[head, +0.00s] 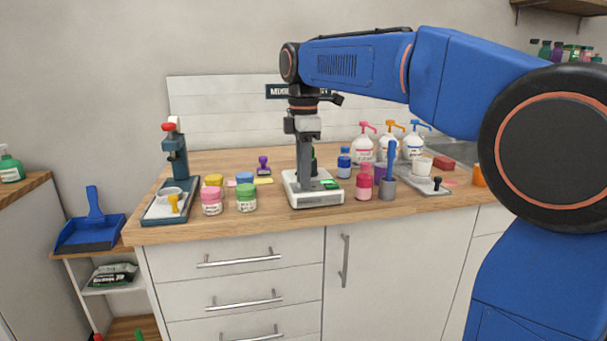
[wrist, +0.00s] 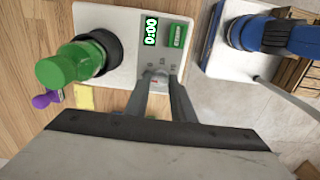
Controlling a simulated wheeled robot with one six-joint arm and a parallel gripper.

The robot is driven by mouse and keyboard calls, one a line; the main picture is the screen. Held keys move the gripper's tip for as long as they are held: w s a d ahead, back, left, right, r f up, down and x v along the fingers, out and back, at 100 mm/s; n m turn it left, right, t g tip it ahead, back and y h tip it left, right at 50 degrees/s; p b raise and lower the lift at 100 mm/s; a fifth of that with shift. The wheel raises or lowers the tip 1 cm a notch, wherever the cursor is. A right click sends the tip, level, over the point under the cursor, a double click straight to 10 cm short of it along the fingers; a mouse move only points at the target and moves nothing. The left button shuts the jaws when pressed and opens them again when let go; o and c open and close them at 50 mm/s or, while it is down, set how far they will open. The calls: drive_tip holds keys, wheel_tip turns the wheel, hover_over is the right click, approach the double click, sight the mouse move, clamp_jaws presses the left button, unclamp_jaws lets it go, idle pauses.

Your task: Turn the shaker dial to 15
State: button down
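The shaker (head: 316,198) is a white box on the wooden counter. In the wrist view the shaker (wrist: 108,16) carries a green-capped bottle (wrist: 70,62) in a black round holder, a display (wrist: 151,31) reading 0:00 and a green switch (wrist: 177,36). The small dial (wrist: 159,76) is mostly hidden between my fingertips, with tiny printed marks around it. My gripper (wrist: 161,82) points down over the panel, its fingers apart, one on each side of the dial. I cannot tell whether they press on it. In the head view my gripper (head: 307,172) hides part of the shaker.
Pink and green jars (head: 246,198) and a dark stand (head: 177,155) are to the left. Another device with a blue part (wrist: 262,35) lies beside the shaker in the wrist view.

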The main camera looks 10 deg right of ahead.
drive_tip(key=shift+m, duration=0.4)
drive_tip(key=m, duration=0.6)
drive_tip(key=shift+m, duration=0.3)
drive_tip(key=m, duration=0.3)
drive_tip(key=shift+m, duration=0.3)
drive_tip(key=m, duration=0.3)
drive_tip(key=shift+m, duration=0.4)
drive_tip(key=m, duration=1.2)
drive_tip(key=c, duration=1.5)
unclamp_jaws()
